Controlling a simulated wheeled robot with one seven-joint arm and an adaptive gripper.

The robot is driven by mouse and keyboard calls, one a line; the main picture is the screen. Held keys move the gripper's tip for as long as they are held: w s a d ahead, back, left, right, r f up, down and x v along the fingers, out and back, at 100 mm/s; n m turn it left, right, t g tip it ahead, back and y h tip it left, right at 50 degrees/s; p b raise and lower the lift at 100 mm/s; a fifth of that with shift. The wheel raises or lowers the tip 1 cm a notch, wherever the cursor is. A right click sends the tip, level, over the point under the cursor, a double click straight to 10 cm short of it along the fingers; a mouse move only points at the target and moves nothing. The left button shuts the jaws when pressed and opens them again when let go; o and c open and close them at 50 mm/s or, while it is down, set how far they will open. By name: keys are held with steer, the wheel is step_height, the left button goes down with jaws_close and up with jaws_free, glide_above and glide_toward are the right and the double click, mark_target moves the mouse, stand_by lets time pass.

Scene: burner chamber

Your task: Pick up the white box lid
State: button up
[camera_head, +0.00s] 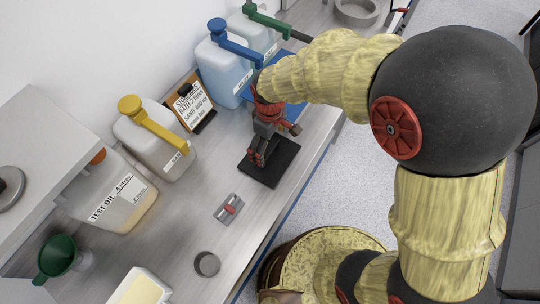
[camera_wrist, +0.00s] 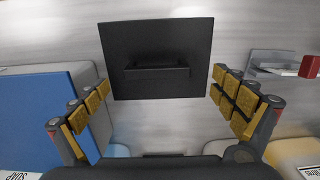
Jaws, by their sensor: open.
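A black square plate (camera_head: 283,167) with a raised handle bar lies flat on the bench, below my gripper (camera_head: 262,150). In the wrist view the plate (camera_wrist: 157,35) and its handle (camera_wrist: 157,69) show between the fingers of my gripper (camera_wrist: 160,82). My gripper is open and empty, pointing down, with its fingers apart to either side of the plate. A white box (camera_head: 75,140) stands at the left with a round metal piece on top. No white lid lying separately is clear; I cannot tell whether the black plate is the lid.
A small metal holder with a red part (camera_head: 229,208) lies near the plate. Jugs with yellow (camera_head: 155,140), blue (camera_head: 228,65) and green handles, and a clipboard (camera_head: 190,103), line the back. A grey cup (camera_head: 207,264) stands nearer the front. Bare bench lies around the plate.

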mark_target(270, 149)
steer(key=f, duration=0.3)
steer(key=f+b, duration=0.1)
steer(key=f, duration=0.1)
steer(key=shift+w+f, duration=0.1)
steer(key=shift+w, duration=0.2)
steer(key=c, duration=1.1)
steer(key=shift+c, duration=0.7)
